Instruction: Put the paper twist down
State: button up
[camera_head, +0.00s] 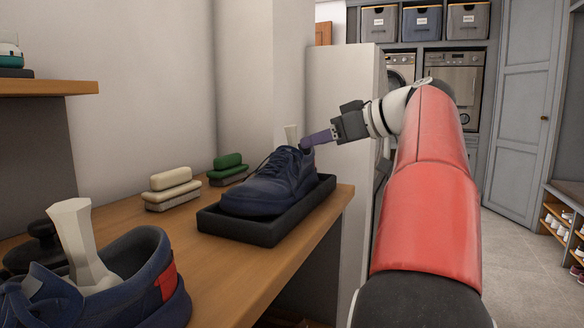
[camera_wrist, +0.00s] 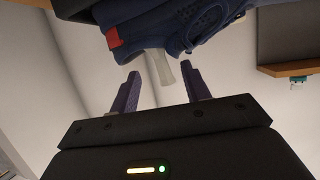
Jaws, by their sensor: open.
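A pale paper twist (camera_head: 291,134) stands in the opening of the dark blue shoe (camera_head: 268,187) that rests in a black tray (camera_head: 255,231). Only its upper part shows; the rest is hidden by the shoe. My gripper (camera_head: 306,141) is at the heel end of this shoe, close to the twist. In the wrist view, the purple fingers of my gripper (camera_wrist: 162,76) are spread. The twist (camera_wrist: 163,68) shows between the fingertips with a gap on each side. The same shoe (camera_wrist: 165,28) with its red heel tab fills the top.
Another blue shoe (camera_head: 120,285) with a larger pale twist (camera_head: 77,245) in it stands at the front left. A cream brush (camera_head: 171,188) and a green brush (camera_head: 228,170) lie on the wooden bench (camera_head: 240,278) near the wall. A wooden shelf (camera_head: 50,87) juts out at upper left.

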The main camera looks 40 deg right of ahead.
aim_at(297, 145)
jog(key=x, duration=0.5)
jog(key=shift+w+r, duration=0.1)
jog(key=shift+r, duration=0.05)
grip_shut()
